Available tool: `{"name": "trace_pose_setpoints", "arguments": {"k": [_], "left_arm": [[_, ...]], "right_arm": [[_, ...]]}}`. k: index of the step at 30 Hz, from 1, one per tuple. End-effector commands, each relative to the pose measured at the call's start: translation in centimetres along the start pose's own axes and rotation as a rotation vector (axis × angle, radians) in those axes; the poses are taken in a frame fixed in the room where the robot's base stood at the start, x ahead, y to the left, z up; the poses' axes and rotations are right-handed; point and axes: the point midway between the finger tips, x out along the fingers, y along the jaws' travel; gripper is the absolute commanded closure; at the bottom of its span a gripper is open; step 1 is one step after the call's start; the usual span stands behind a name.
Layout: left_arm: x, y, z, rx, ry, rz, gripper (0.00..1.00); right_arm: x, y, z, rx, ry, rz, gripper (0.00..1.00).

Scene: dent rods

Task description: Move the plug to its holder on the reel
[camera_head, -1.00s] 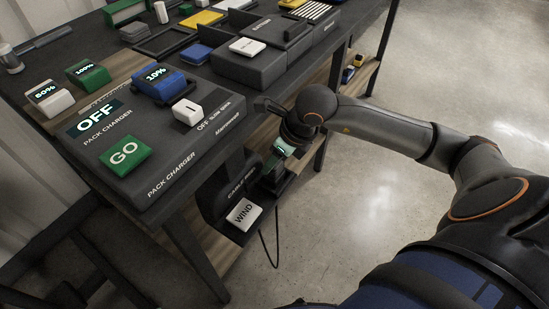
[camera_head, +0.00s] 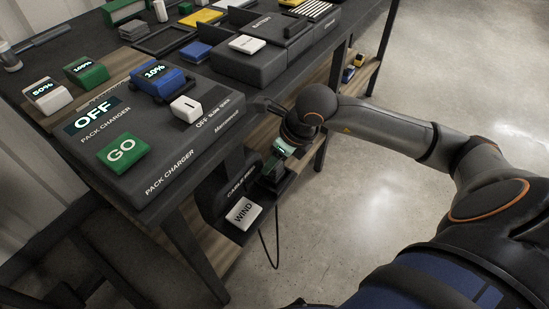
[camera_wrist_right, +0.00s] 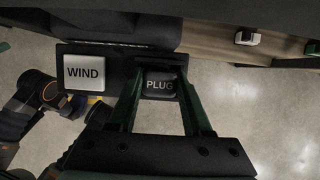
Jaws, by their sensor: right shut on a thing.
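The dark plug (camera_wrist_right: 160,86), lettered PLUG, sits between the two green fingers of my right gripper (camera_wrist_right: 162,90) in the right wrist view. The gripper is shut on it. In the head view my right gripper (camera_head: 274,166) is at the side of the bench, just above the dark cable reel (camera_head: 227,192), with the plug largely hidden. A white WIND button (camera_head: 243,213) is on the reel's near part; it also shows in the right wrist view (camera_wrist_right: 85,73), left of the plug. Whether the plug touches the holder is unclear. My left gripper is not seen.
The pack charger (camera_head: 150,165), with its GO button (camera_head: 122,152) and OFF display, is on the bench above the reel. A thin cable (camera_head: 268,250) hangs below the reel. A bench leg (camera_head: 195,255) stands left of it. Clear floor lies right.

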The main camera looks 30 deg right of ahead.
Motion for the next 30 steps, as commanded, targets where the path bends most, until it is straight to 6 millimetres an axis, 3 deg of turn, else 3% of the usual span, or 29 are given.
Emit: {"name": "trace_pose_setpoints", "arguments": {"k": [10,11,19,30], "left_arm": [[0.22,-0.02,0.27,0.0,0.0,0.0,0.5],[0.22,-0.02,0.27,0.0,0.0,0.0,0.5],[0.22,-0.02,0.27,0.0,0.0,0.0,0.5],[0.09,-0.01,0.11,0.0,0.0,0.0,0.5]], "right_arm": [[0.28,-0.01,-0.1,0.0,-0.001,0.0,1.0],[0.28,-0.01,-0.1,0.0,-0.001,0.0,0.47],[0.29,-0.01,-0.11,0.0,-0.001,0.0,0.17],[-0.47,-0.09,-0.08,0.0,-0.001,-0.002,0.16]]}}
